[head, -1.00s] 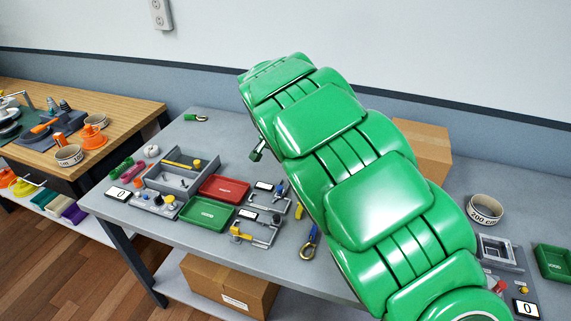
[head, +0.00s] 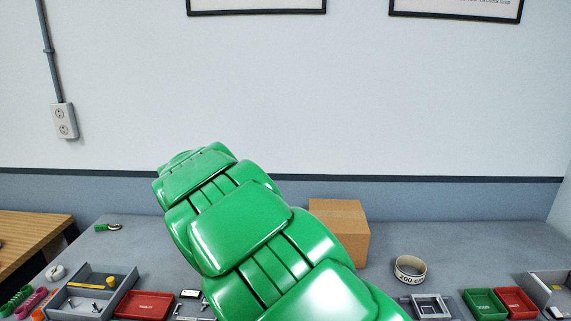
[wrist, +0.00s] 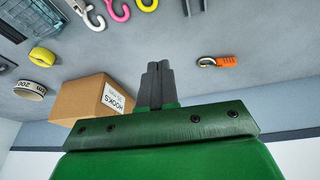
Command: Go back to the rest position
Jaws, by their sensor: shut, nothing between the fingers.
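My gripper (wrist: 156,84) shows in the wrist view with its dark fingers together and nothing between them. In the head view my green arm covers the middle of the bench and hides the gripper. In the wrist view the fingers are near a cardboard box (wrist: 88,99) with a label reading HOOKS, which is to their left. An orange hook (wrist: 222,61) lies to their right, apart from them.
The grey bench (head: 480,240) carries the cardboard box (head: 340,231), a strap roll (head: 409,268), red trays (head: 146,305) and a green tray (head: 484,303). A wall outlet (head: 64,121) and framed pictures (head: 256,6) are on the wall behind.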

